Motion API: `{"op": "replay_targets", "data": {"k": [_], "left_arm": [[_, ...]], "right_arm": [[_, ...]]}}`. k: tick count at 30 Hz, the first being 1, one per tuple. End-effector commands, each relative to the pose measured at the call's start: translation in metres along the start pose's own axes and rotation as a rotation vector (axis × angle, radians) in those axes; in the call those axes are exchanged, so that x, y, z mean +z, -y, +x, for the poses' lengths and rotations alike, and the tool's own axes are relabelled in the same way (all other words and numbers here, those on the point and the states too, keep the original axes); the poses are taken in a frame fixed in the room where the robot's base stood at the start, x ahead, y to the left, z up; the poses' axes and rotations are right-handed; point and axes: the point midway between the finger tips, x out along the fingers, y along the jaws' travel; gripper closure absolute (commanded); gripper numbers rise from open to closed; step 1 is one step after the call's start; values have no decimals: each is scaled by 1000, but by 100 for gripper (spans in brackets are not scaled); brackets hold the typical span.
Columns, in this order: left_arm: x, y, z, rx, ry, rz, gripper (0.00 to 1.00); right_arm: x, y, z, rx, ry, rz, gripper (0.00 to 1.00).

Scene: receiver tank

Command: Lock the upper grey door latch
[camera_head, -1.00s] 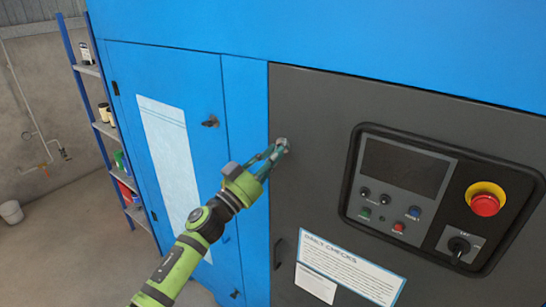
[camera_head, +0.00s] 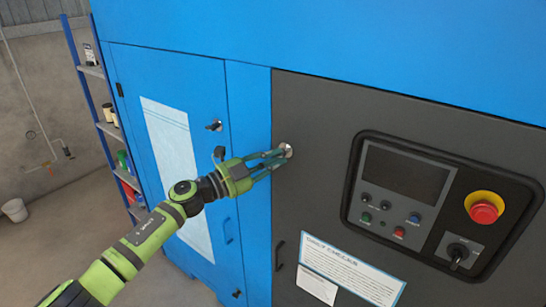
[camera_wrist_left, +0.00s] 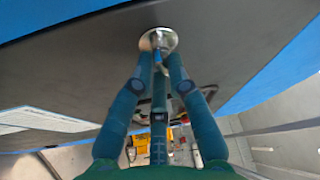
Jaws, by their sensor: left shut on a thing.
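The upper grey door latch (camera_head: 288,149) is a small round silver fitting near the upper left edge of the dark grey door (camera_head: 320,115). My left gripper (camera_head: 281,156) is at the latch, its green fingers shut on the latch's small handle. In the left wrist view the latch's round metal plate (camera_wrist_left: 158,38) shows just beyond the fingertips (camera_wrist_left: 158,62). The handle is mostly hidden between the fingers, so its exact angle cannot be told. My right gripper is not in view.
A control panel (camera_head: 440,200) with a red emergency button (camera_head: 484,210) is right of the latch. A lower dark handle (camera_head: 279,256) and a notice (camera_head: 350,268) sit below. The blue door (camera_head: 180,90) has its own black latch (camera_head: 213,126). Shelves (camera_head: 108,127) stand at left.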

Motion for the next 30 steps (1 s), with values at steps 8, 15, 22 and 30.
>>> {"op": "replay_targets", "data": {"k": [8, 15, 22, 30], "left_arm": [[-2, 9, 1, 66, -4, 183, 100], [-2, 7, 2, 103, -4, 270, 100], [-2, 6, 2, 116, -4, 299, 100], [-2, 5, 2, 118, -4, 302, 100]], "right_arm": [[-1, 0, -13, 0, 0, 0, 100], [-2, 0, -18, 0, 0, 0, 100], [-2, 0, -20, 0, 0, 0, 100], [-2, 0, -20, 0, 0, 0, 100]]}}
